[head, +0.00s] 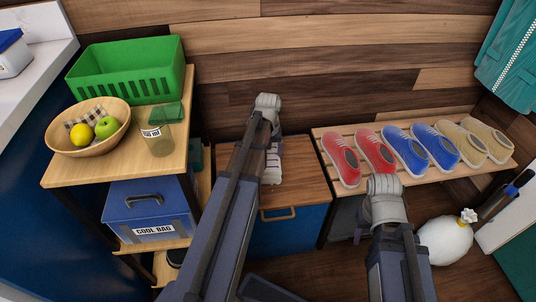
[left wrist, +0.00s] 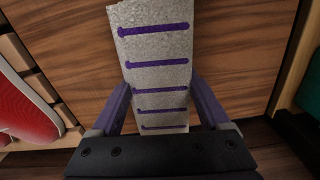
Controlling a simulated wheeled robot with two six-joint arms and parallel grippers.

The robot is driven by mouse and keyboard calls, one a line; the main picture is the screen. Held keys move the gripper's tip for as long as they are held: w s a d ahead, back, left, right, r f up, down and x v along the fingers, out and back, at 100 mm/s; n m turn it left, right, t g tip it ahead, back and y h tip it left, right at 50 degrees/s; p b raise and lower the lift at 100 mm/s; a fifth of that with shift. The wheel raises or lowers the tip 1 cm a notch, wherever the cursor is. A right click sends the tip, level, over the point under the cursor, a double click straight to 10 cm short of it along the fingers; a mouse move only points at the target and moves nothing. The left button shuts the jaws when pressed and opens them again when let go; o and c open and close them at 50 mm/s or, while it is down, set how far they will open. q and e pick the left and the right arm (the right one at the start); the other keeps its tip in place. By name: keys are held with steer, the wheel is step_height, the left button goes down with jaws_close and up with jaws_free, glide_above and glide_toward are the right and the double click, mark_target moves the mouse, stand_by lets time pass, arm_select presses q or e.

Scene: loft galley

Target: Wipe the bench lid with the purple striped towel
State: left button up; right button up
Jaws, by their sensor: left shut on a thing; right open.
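The purple striped towel (head: 272,166) is pale grey with purple stripes. It shows over the wooden bench lid (head: 305,168), and I cannot tell whether it touches the lid. In the left wrist view the towel (left wrist: 160,75) runs between the fingers of my left gripper (left wrist: 162,100), with the lid's wood grain (left wrist: 235,45) behind it. My left gripper (head: 272,142) is shut on the towel, its fingers partly hidden in the head view. My left arm covers the lid's left part. My right gripper (head: 365,222) is open, low in front of the shoe rack.
The slatted rack (head: 330,135) right of the bench holds red (head: 342,158), blue (head: 405,150) and tan shoes (head: 488,138). A wooden shelf unit (head: 75,172) stands left with a fruit bowl (head: 62,138), glass jar (head: 158,141) and green crate (head: 120,75). A white round object (head: 447,241) stands at right.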

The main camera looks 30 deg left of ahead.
mark_target(272, 171)
arm_select(q)
steer(key=shift+s+d, duration=0.55)
steer(key=shift+s, duration=0.2)
steer(key=shift+s+d, duration=0.5)
steer(key=shift+s, duration=0.2)
steer(key=shift+s+d, duration=0.1)
steer(key=shift+s+d+f, duration=0.1)
steer(key=shift+s+d, duration=0.5)
steer(key=shift+s, duration=0.2)
steer(key=shift+s+d, duration=0.55)
steer(key=shift+s, duration=0.25)
steer(key=shift+s, duration=0.1)
steer(key=shift+s+d, duration=1.15)
steer(key=shift+s, duration=0.3)
step_height(272, 171, up, 6)
steer(key=p, duration=0.6)
